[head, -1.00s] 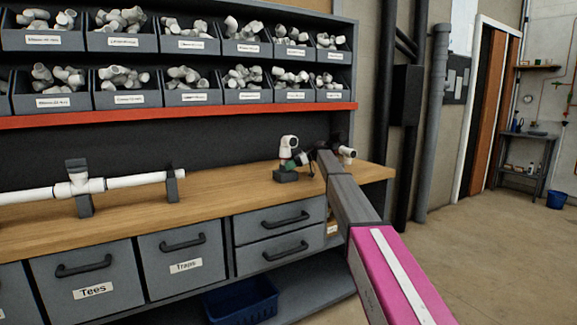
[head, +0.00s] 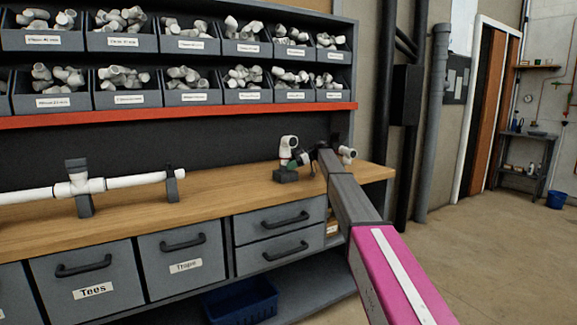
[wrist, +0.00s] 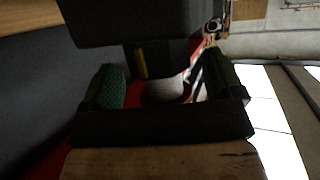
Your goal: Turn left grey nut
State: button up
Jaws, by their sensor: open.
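A white pipe fitting (head: 288,144) stands on a small dark block (head: 286,176) near the right end of the workbench. My gripper (head: 299,159) is right beside it, largely hidden behind my arm. In the wrist view my gripper (wrist: 164,84) is open, with a green pad on each side. Between and slightly beyond the pads is a dark grey cylinder with a yellow mark, apparently the grey nut (wrist: 162,58). A pale rounded pipe part (wrist: 163,89) shows beside it. Whether the pads touch the nut cannot be told.
Another white fitting (head: 347,153) is just right of my wrist. A white pipe with a tee (head: 90,186) rests on stands at the left of the wooden bench (head: 215,188). Bins of fittings (head: 191,97) hang above a red shelf edge. The bench middle is clear.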

jog(key=v, duration=0.6)
jog(key=shift+d+r, duration=0.2)
jog(key=shift+d, duration=0.1)
jog(key=shift+d, duration=0.1)
